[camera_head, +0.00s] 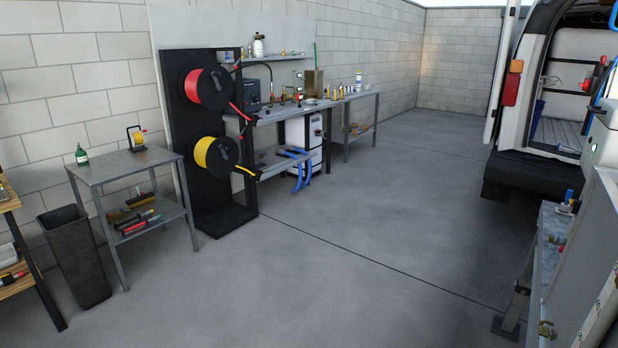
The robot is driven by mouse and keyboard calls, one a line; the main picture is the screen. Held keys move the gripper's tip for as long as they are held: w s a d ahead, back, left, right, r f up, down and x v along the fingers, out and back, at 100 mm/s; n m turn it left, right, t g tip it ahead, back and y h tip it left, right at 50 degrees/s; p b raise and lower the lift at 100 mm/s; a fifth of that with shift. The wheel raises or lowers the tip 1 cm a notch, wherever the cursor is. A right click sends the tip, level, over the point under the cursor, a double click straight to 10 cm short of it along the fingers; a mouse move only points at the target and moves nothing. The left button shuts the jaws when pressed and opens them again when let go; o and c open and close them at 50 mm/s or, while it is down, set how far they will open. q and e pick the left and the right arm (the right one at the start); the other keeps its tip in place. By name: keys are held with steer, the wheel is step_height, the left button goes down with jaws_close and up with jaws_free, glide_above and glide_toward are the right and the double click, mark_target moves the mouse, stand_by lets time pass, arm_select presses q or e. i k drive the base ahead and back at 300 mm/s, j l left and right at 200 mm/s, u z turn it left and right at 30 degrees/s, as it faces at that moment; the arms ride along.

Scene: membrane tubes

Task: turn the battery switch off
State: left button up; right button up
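I cannot pick out a battery switch for certain in the head view. A small red part (587,84) shows inside the open rear of the white van (526,80) at the right; it is too small to tell what it is. Neither of my grippers is in view.
A grey metal table (130,165) and a dark bin (75,255) stand at the left. A black stand (204,150) holds red and yellow hose reels. A workbench (300,112) lines the wall. A metal bench (545,240) stands at the right. The middle floor is clear.

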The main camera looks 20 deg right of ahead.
mark_target(585, 85)
steer(key=i+z, duration=0.2)
steer(key=z, duration=0.2)
steer(key=i+z, duration=0.2)
steer(key=z, duration=0.2)
steer(key=i+z, duration=0.15)
steer(key=z, duration=0.25)
steer(key=i+j+z, duration=0.1)
steer(key=z, duration=0.3)
steer(key=i+j+z, duration=0.2)
steer(key=z, duration=0.25)
steer(key=i+j+z, duration=0.25)
steer(key=i+j+u, duration=0.25)
steer(key=i+u, duration=0.2)
steer(key=i, duration=0.15)
steer(key=i+j+u, duration=0.1)
steer(key=i+u, duration=0.3)
steer(key=i, duration=1.6)
steer(key=i+j+z, duration=0.1)
steer(key=i+z, duration=0.3)
steer(key=i+j+z, duration=0.25)
steer(key=i+z, duration=0.2)
steer(key=i+j+z, duration=0.4)
